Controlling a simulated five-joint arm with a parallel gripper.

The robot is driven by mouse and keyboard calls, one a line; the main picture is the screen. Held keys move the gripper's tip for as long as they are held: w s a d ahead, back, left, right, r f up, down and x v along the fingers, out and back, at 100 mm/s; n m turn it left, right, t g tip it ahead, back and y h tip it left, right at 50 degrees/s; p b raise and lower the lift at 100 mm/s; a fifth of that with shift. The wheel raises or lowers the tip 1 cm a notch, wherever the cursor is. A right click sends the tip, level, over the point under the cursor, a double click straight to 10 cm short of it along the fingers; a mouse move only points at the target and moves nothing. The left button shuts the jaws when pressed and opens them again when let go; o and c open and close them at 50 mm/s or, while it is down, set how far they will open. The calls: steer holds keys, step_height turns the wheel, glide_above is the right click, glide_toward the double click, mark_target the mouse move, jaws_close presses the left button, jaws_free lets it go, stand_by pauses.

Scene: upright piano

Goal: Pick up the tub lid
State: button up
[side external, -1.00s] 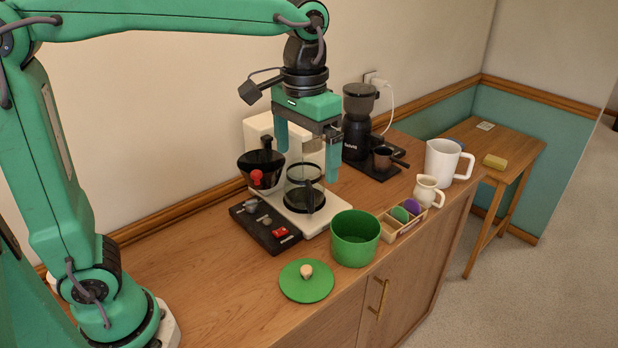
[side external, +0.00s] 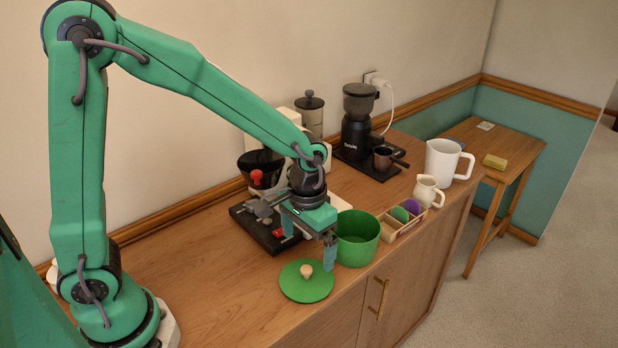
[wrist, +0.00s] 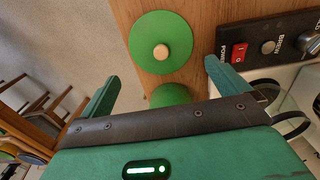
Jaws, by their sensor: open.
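The tub lid (side external: 306,288) is a flat green disc with a pale round wooden knob (side external: 306,270). It lies on the wooden cabinet top near the front edge. My gripper (side external: 308,243) is open and empty. In the side view it shows just behind the lid, above the cabinet, with one finger near the green tub (side external: 358,246). In the wrist view the lid (wrist: 176,28) shows whole beyond the open fingertips (wrist: 162,74), its knob facing up. Part of the tub (wrist: 170,94) shows there between the fingers, cut off by my gripper's bar.
The coffee machine's black switch panel (side external: 256,234) with a red switch stands close behind my gripper. The cabinet top (side external: 215,290) left of the lid is clear.

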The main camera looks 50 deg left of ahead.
mark_target(306, 268)
steer(key=shift+f, duration=1.65)
steer(key=shift+a+f, duration=0.1)
steer(key=shift+f, duration=2.5)
steer(key=shift+c, duration=0.2)
steer(key=c, duration=0.7)
